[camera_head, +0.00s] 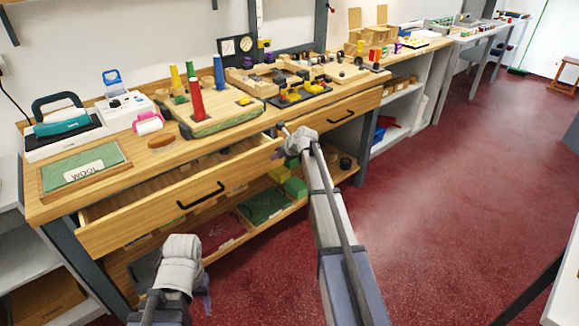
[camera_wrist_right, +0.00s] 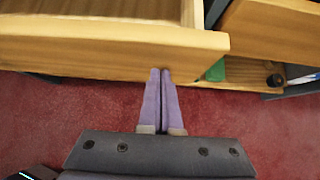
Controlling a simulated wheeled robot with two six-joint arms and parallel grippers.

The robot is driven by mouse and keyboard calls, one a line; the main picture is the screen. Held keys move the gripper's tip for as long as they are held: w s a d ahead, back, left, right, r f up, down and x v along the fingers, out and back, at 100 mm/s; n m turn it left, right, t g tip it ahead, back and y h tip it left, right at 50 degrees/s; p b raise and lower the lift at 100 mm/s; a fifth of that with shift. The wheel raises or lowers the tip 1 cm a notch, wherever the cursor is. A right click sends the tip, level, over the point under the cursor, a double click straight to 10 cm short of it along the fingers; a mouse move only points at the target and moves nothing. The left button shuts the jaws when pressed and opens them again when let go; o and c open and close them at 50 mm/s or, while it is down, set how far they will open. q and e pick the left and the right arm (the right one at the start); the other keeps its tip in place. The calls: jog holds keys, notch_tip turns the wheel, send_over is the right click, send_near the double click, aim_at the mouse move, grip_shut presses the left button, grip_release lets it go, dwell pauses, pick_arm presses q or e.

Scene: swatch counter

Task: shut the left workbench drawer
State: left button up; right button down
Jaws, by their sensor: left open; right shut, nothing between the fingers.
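The left workbench drawer (camera_head: 150,213) is pulled out, with its hollow interior showing behind the wooden front and dark handle. My right gripper (camera_head: 284,130) is at the right end of that front. In the right wrist view my right gripper (camera_wrist_right: 160,72) has its purple fingers shut together and empty, their tips at the drawer front (camera_wrist_right: 100,55); I cannot tell whether they touch. My left gripper (camera_head: 182,262) is low in front of the drawer, apart from it and below the handle; its fingers are mostly hidden.
The right drawer (camera_head: 340,115) looks shut. The worktop (camera_head: 90,195) carries a wool swatch board (camera_head: 85,165), a teal-and-white device (camera_head: 62,125) and coloured pegs. A lower shelf with green blocks (camera_head: 295,187) lies under the bench. The red floor (camera_head: 440,220) at right is clear.

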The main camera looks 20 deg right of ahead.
jog(key=w, duration=0.2)
jog(key=w+a, duration=0.1)
jog(key=w, duration=0.1)
jog(key=w+a, duration=0.1)
jog(key=w, duration=0.1)
jog(key=shift+w+a, duration=0.1)
jog(key=shift+w, duration=0.4)
jog(key=shift+w+r, duration=0.1)
jog(key=shift+w, duration=0.05)
jog(key=s, duration=0.1)
jog(key=s+d, duration=0.1)
jog(key=s, duration=0.3)
jog(key=shift+s+d+r+p, duration=0.1)
jog(key=shift+d+r+p, duration=0.05)
jog(key=shift+r+p, duration=0.15)
pick_arm(q)
notch_tip(320, 180, up, 7)
jog(key=p, duration=0.6)
jog(key=shift+a, duration=0.4)
pick_arm(e)
jog(key=v, duration=0.9)
jog(key=shift+d, duration=0.1)
